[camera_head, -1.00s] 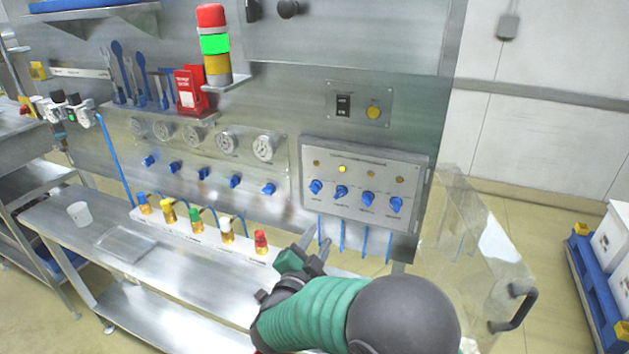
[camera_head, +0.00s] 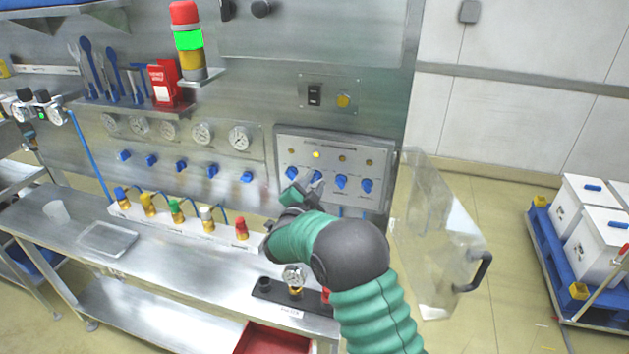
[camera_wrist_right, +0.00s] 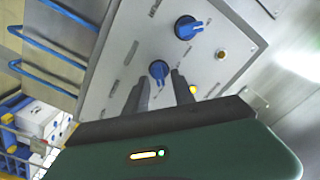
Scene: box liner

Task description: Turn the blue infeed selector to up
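Several blue selectors sit in a row on the grey control panel, the first (camera_head: 291,173) at the left, then a second (camera_head: 316,175), a third (camera_head: 341,181) and a fourth (camera_head: 366,186). Their labels are too small to read, so I cannot tell which is the infeed one. My right gripper (camera_head: 307,186) is in front of the left two. In the right wrist view its parted fingers (camera_wrist_right: 162,80) point at the second selector (camera_wrist_right: 158,70), which shows between the fingertips; contact cannot be told. Another selector (camera_wrist_right: 187,28) lies above it in that view. My left gripper is not in view.
A yellow lamp (camera_head: 316,155) is lit above the second selector. An open clear cover (camera_head: 430,235) with a black handle stands right of the panel. Blue valves (camera_head: 213,171) and gauges are to the left. The steel bench (camera_head: 180,265) lies below.

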